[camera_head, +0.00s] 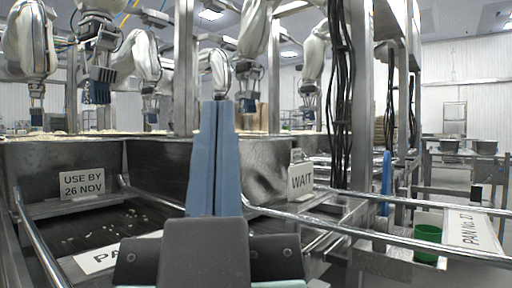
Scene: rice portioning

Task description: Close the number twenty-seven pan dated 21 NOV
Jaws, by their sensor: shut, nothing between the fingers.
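My gripper (217,103) stands upright in the middle of the head view, its two blue fingers pressed together with nothing between them. A tilted white label (475,236) at the right edge seems to read "PAN No. 27"; its last digits are small and slanted. At the left, a sign (82,184) reads "USE BY 26 NOV" above a dark pan (100,224) with scattered pale grains. That pan's front label (100,260) shows only "PA"; my gripper hides the rest. I see no 21 NOV date. My gripper is between the two labels, apart from the right one.
A "WAIT" sign (300,179) stands right of my fingers. Metal rails (370,235) run across the right side. A green cup (427,242) and an upright blue object (386,173) are near them. Several robot arms hang behind. Black cables (342,100) run down a post.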

